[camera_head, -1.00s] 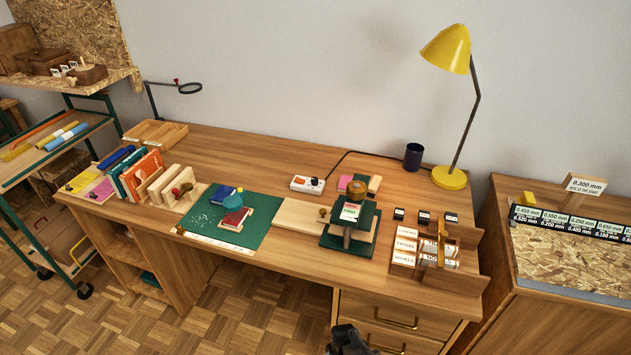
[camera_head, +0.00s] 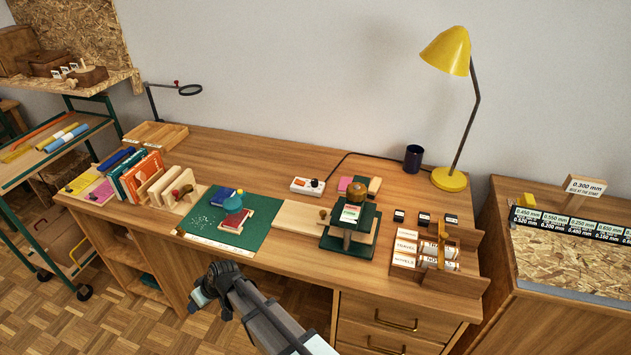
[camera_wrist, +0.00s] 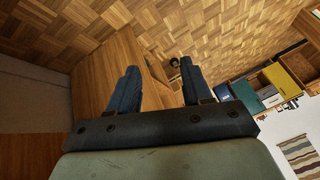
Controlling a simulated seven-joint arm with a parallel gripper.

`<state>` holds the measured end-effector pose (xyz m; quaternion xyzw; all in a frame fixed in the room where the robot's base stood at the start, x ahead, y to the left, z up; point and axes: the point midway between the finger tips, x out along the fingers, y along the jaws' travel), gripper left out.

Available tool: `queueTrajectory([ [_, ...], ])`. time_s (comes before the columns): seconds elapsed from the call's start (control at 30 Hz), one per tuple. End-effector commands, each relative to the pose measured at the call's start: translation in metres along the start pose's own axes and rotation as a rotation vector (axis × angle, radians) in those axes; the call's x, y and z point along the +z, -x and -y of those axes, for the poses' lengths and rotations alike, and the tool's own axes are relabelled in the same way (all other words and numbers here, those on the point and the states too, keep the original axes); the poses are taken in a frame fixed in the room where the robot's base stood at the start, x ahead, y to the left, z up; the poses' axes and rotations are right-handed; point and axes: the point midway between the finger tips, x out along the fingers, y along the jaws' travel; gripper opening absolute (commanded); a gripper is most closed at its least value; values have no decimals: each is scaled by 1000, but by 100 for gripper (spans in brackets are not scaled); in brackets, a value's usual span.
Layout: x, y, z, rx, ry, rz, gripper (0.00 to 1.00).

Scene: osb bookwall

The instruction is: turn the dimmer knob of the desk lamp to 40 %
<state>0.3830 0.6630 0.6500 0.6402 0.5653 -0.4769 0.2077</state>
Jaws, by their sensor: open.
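The desk lamp (camera_head: 447,50) has a yellow shade on a dark tilted pole and a yellow round base, at the back right of the desk. A dark cord runs along the desk to a small white box (camera_head: 301,187) with an orange part and a small dark knob (camera_head: 315,183) on top. Its setting is too small to read. My gripper (camera_head: 203,297) is in front of the desk's front edge, left of and well away from the box. In the wrist view my gripper (camera_wrist: 160,88) is open and empty; lamp and box are not seen there.
A press (camera_head: 348,222) with a round brown knob stands in front of the box, to its right. A green mat (camera_head: 262,212), books (camera_head: 140,172) and a dark cup (camera_head: 413,158) are also on the desk (camera_head: 250,158). Bare wood lies behind the box.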

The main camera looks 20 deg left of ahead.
Motion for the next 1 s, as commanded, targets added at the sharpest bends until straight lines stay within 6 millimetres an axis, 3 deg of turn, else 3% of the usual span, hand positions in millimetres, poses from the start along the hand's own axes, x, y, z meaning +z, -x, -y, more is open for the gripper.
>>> queueTrajectory([
  [0.03, -22, 6, 20, -23, 5, -21, 49],
  [0.1, -48, 15, 48, -57, 6, -45, 49],
  [0.3, -113, 48, 132, -164, 9, -105, 49],
  [0.6, -186, 112, 260, -332, 20, -169, 49],
  [0.8, -210, 144, 307, -397, 24, -187, 49],
  [1.0, -228, 171, 330, -432, 27, -199, 49],
])
